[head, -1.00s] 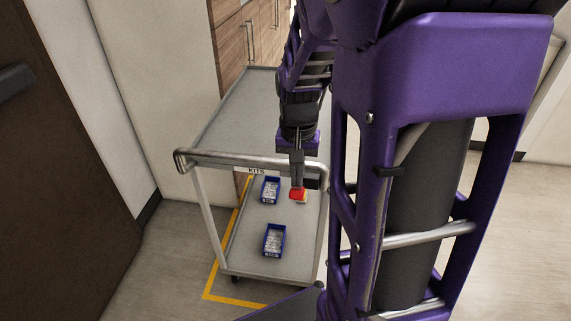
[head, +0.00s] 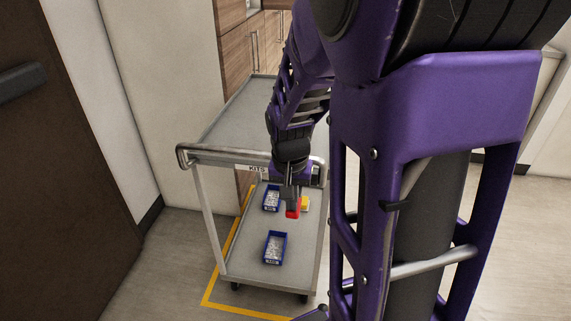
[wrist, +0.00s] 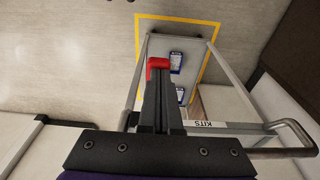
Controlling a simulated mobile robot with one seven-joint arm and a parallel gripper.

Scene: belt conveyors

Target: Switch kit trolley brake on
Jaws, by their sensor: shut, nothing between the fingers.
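The kit trolley (head: 185,154) is a grey two-deck cart with a tubular push handle and a KITS label. In the wrist view the trolley (wrist: 209,124) appears upside down. My gripper (head: 292,212) points downward by the handle end and appears over the lower deck. A dark caster (head: 235,286) shows under the near left corner. I cannot make out a brake lever or its state.
Two blue bins, one farther (head: 272,198) and one nearer (head: 275,247), sit on the lower deck. A small yellow item (head: 304,203) lies beside my fingertips. Yellow floor tape (head: 225,307) outlines the trolley's place. A wall and dark door (head: 50,170) stand left.

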